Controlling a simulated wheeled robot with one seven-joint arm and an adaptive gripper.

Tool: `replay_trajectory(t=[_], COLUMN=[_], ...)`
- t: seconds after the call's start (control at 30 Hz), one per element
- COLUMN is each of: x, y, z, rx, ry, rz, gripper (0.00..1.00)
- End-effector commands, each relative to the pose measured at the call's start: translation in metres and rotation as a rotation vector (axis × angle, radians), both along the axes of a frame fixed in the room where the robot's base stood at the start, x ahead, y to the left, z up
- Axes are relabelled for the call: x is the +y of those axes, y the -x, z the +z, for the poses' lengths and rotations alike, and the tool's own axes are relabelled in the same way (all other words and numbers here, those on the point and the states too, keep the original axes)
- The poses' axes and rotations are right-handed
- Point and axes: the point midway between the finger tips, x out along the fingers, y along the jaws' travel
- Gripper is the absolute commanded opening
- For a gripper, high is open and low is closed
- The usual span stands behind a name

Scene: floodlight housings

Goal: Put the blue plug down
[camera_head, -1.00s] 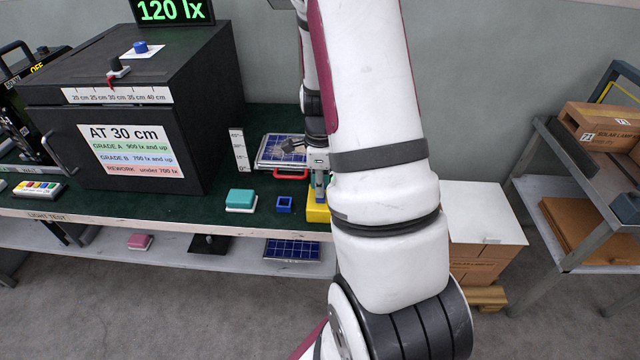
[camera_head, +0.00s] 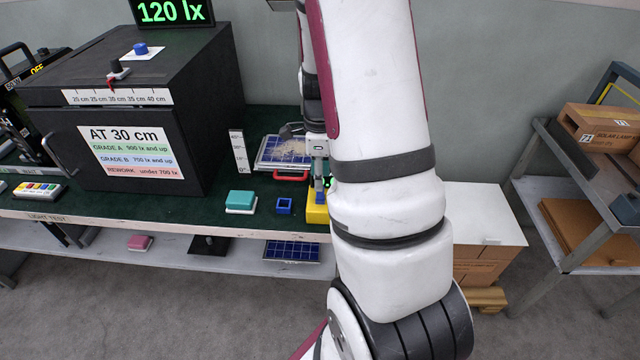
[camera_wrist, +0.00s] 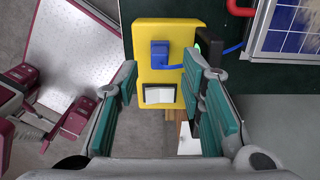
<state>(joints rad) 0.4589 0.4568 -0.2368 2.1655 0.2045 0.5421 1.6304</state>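The blue plug (camera_wrist: 158,54) sits on a yellow box (camera_wrist: 178,30) in the wrist view, with a blue cable running from it to the right. My gripper (camera_wrist: 162,98) is open, its two teal-padded fingers wide apart with nothing between the pads. The plug lies ahead of the fingers, clear of them. In the head view the yellow box (camera_head: 316,214) stands at the bench's right end, with the blue plug (camera_head: 319,190) over it, partly hidden by my arm. I cannot tell how deep the plug sits.
A blue square frame (camera_head: 284,206) and a teal block (camera_head: 241,200) lie left of the yellow box. Behind is a solar panel (camera_head: 288,150) with a red handle. A black test box (camera_head: 130,110) fills the bench's left. A green light (camera_wrist: 196,50) shows beside the yellow box.

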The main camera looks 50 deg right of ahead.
Motion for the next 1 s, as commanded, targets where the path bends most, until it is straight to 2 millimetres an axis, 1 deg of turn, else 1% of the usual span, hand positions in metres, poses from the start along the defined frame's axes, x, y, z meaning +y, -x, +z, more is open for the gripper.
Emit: replay_trajectory(t=[0.03, 0.1, 0.3, 0.47, 0.57, 0.67, 0.77, 0.8, 0.87, 0.9, 0.97, 1.0], x=[0.0, 0.0, 0.0, 0.0, 0.005, 0.024, 0.056, 0.071, 0.094, 0.109, 0.13, 0.143], y=[-0.001, -0.001, 0.0, 0.0, -0.001, -0.003, -0.002, 0.0, 0.005, 0.01, 0.018, 0.026], z=[0.013, 0.028, 0.062, 0.077, 0.086, 0.103, 0.129, 0.141, 0.158, 0.169, 0.183, 0.191], rx=[-0.005, -0.004, -0.003, -0.001, -0.009, -0.034, -0.077, -0.096, -0.125, -0.14, -0.163, -0.175], ry=[0.003, 0.003, 0.002, 0.001, 0.0, -0.004, 0.001, 0.005, 0.019, 0.03, 0.052, 0.067], rz=[0.001, 0.002, 0.001, 0.001, 0.035, 0.162, 0.393, 0.507, 0.683, 0.798, 0.975, 1.092], gripper=[0.36, 0.36, 0.36, 0.36, 0.36, 0.36, 0.36, 0.36, 0.36, 0.36, 0.36, 0.36])
